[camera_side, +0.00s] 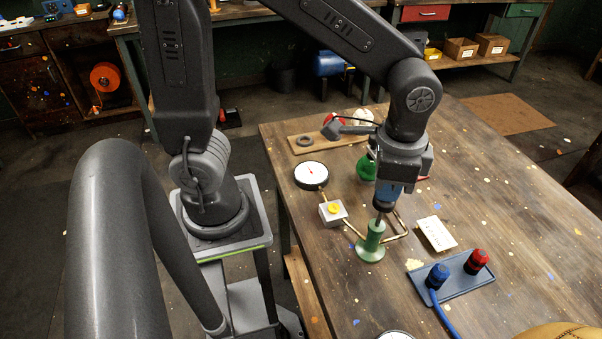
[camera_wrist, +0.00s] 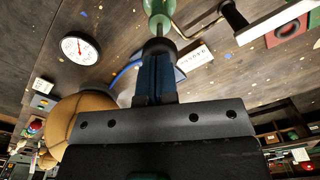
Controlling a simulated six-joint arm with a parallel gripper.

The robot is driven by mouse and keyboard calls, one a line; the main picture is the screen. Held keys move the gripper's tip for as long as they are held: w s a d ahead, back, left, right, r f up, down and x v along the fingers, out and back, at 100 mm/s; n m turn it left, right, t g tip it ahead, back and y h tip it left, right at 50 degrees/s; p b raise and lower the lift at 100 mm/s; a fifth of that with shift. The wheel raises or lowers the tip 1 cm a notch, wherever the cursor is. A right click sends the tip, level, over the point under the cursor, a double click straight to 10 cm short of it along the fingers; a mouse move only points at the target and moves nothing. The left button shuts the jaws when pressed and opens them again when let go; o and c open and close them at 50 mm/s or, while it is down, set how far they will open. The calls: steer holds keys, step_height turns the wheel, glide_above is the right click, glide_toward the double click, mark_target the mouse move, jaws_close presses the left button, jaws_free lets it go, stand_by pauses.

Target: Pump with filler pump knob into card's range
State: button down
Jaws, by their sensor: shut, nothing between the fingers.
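The green filler pump (camera_side: 371,247) stands upright on the table, a thin rod rising from its body to a dark knob (camera_side: 383,204). My gripper (camera_side: 386,197) points down right above the knob, its blue fingers shut with nothing between them. The fingertips look to be at the knob's top; contact is hard to tell. The wrist view shows the knob (camera_wrist: 158,46) at the fingertips, with the green pump body (camera_wrist: 157,12) beyond. The white card (camera_side: 437,234) lies right of the pump, its writing too small to read. A round dial gauge (camera_side: 311,174) lies behind left.
A grey block with a yellow knob (camera_side: 334,209) joins the pump by a brass pipe. A blue plate (camera_side: 462,283) with blue and red knobs sits front right. A second gauge (camera_wrist: 80,48) and a leather ball (camera_wrist: 85,118) are nearer the front. The table's right side is clear.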

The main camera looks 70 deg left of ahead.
mark_target(382, 206)
steer(key=shift+f, duration=2.3)
steer(key=shift+r, duration=3.05)
steer(key=shift+f, duration=0.1)
stand_by(0.5)
